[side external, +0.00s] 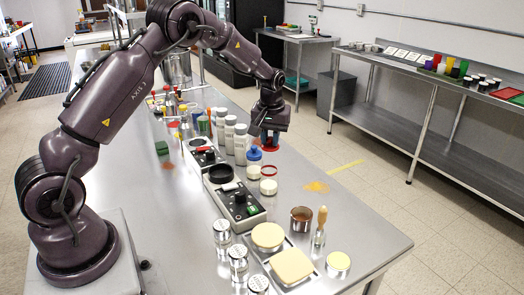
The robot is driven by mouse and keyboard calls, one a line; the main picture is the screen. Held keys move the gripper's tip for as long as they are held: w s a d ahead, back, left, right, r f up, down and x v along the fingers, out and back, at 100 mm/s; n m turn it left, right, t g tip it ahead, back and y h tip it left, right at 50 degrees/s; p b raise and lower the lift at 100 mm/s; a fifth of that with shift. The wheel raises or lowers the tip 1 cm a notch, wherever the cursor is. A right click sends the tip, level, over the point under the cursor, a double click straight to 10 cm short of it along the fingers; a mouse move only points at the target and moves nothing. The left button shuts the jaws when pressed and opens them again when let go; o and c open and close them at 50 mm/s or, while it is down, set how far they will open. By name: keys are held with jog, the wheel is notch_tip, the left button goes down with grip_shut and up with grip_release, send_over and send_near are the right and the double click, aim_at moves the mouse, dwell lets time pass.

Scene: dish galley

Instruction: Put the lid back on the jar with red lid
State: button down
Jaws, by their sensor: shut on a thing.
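My gripper (270,128) is at the end of the arm, pointing down above the right side of the steel table. It is shut on a small red thing (270,144) that looks like the red lid, partly hidden by the fingers and held above the jars. Below it, a red ring-shaped thing (269,170) sits among small pale jars; I cannot tell whether it is a rim or a lid. A pale jar (268,187) stands just in front of it, and another pale jar (253,173) is to the left. A blue-topped jar (254,154) stands close behind.
Tall white bottles (229,135) stand left of my gripper. A black-and-grey device (239,203) lies in front of the jars. The table's right edge is close.

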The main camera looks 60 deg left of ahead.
jog(key=shift+s+d+f, duration=0.1)
jog(key=shift+s+f, duration=0.1)
jog(key=shift+f, duration=3)
jog(key=shift+f, duration=0.2)
jog(key=shift+c, duration=2.3)
grip_release()
jog(key=shift+r, duration=3.55)
